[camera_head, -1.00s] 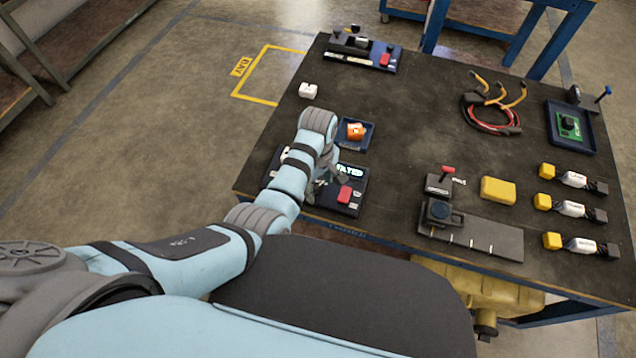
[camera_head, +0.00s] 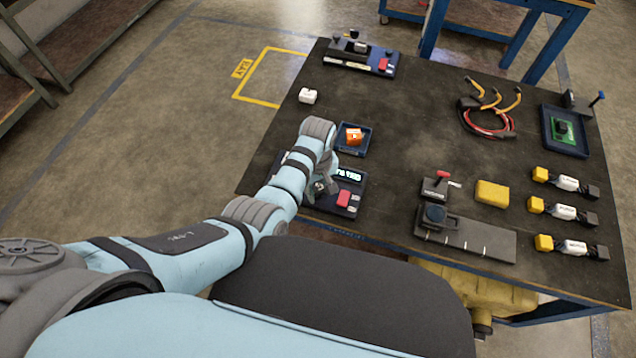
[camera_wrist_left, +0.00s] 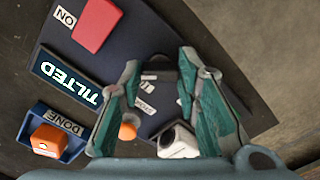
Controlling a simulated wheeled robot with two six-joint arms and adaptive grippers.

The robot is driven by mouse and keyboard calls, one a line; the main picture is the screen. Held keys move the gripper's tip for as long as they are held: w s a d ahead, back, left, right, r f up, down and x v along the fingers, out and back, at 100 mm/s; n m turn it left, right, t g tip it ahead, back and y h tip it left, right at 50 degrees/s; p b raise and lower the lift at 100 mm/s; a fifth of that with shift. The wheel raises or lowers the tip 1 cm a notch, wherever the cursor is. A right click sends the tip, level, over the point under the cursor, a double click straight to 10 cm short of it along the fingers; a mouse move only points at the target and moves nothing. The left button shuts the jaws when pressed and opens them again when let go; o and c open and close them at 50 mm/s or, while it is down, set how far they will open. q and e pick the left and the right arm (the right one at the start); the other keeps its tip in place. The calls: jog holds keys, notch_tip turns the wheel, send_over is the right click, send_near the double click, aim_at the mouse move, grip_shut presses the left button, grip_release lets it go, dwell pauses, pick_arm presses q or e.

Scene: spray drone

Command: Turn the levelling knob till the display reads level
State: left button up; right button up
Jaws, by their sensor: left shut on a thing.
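The dark levelling panel (camera_head: 318,206) lies near the table's front left edge. Its display (camera_wrist_left: 68,79) reads TILTED in the left wrist view; it also shows in the head view (camera_head: 347,175). My left gripper (camera_head: 321,188) is down over the panel. In the left wrist view its teal fingers (camera_wrist_left: 159,68) stand on either side of a dark knob-like part (camera_wrist_left: 160,72), shut on it. Much of this part is hidden by the fingers. My right gripper is not in view.
A red switch (camera_wrist_left: 97,25) marked ON sits beside the display. A blue tray (camera_wrist_left: 27,121) marked DONE holds an orange block (camera_wrist_left: 48,140). A white block (camera_wrist_left: 178,140) shows near my fingers. A yellow block (camera_head: 491,193) and several connectors stand farther right.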

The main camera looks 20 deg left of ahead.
aim_at(318, 190)
pick_arm(q)
jog(key=shift+r+m+p, duration=0.1)
jog(key=shift+m+p, duration=0.6)
jog(key=shift+m, duration=0.5)
jog(key=o, duration=1.2)
jog(key=shift+c, duration=0.2)
notch_tip(318, 190, up, 12)
